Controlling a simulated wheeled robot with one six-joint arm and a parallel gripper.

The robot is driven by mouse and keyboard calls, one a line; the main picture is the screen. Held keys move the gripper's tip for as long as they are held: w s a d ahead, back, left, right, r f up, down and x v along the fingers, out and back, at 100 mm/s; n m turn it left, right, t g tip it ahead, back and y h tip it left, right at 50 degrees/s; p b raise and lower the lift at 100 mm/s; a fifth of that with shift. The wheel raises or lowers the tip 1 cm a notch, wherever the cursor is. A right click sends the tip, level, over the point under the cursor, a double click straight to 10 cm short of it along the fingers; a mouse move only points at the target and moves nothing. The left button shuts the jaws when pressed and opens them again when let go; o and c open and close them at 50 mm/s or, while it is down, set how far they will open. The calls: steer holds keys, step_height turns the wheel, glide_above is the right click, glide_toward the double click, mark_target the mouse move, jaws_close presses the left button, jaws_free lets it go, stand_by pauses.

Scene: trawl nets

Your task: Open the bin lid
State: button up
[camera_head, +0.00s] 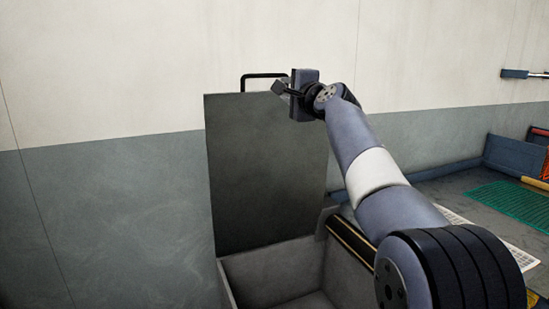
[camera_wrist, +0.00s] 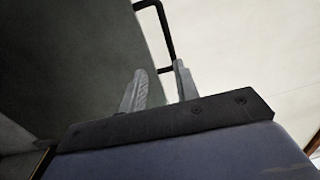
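The bin lid (camera_head: 265,170) is a dark grey panel standing upright at the back of the open grey bin (camera_head: 262,268). Its black bar handle (camera_head: 262,75) sticks up from the top edge. In the wrist view the lid (camera_wrist: 60,60) fills the left and the handle (camera_wrist: 167,30) runs just beyond the fingertips. My gripper (camera_head: 281,88) is at the handle's right end. Its two fingers (camera_wrist: 160,75) stand apart with nothing clearly between them. I cannot tell whether a finger touches the handle.
A wall, pale above and grey-blue below, rises behind the lid. To the right of the bin is a dark worktop with green netting (camera_head: 505,207), a printed sheet (camera_head: 495,238) and a blue tray (camera_head: 515,155). The left side is clear.

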steer(key=p+x, duration=0.2)
steer(key=x, duration=0.3)
steer(key=shift+w+r, duration=0.1)
stand_by(0.4)
